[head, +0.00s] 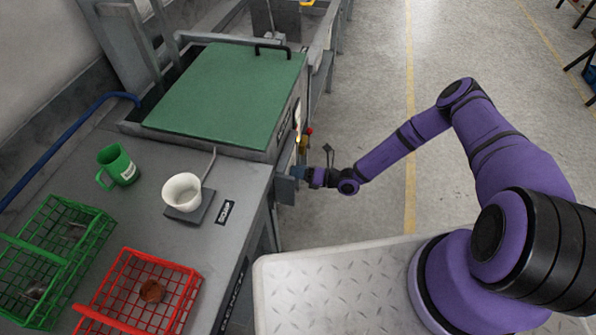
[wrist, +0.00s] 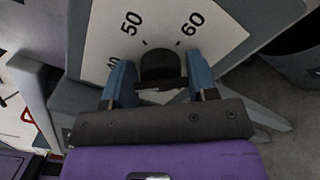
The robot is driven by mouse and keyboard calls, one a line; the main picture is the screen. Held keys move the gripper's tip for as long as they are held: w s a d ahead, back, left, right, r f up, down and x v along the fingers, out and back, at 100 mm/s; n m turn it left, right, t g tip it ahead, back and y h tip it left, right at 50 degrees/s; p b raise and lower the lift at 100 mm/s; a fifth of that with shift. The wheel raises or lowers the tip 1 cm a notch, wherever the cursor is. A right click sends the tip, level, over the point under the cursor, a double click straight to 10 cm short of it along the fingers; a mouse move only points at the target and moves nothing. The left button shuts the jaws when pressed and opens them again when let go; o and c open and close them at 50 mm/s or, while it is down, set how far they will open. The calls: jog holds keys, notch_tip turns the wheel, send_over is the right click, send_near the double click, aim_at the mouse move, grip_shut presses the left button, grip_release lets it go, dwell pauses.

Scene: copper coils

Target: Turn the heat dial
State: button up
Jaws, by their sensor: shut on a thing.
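The heat dial is a dark knob (wrist: 161,66) on a pale plate (wrist: 225,40) printed with numbers such as 50 and 60. In the wrist view my gripper (wrist: 160,84) is shut on the knob, with one blue finger on each side of it. The knob's top points to between 50 and 60. In the head view my gripper (head: 299,173) is at the front side of the grey machine, below the green lid (head: 228,95). The dial itself is hidden there.
The bench holds a green mug (head: 118,167), a white cup (head: 182,192) on a dark square, a green wire basket (head: 85,222) and a red wire basket (head: 188,272). Open floor (head: 370,80) lies to the right of the machine.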

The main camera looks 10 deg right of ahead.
jog(key=shift+d+m, duration=0.1)
jog(key=shift+m, duration=1)
jog(key=shift+f, duration=0.1)
jog(key=o, duration=0.7)
jog(key=shift+o, duration=0.2)
jog(key=v, duration=1)
jog(key=shift+d, duration=0.35)
jog(key=shift+s, duration=0.1)
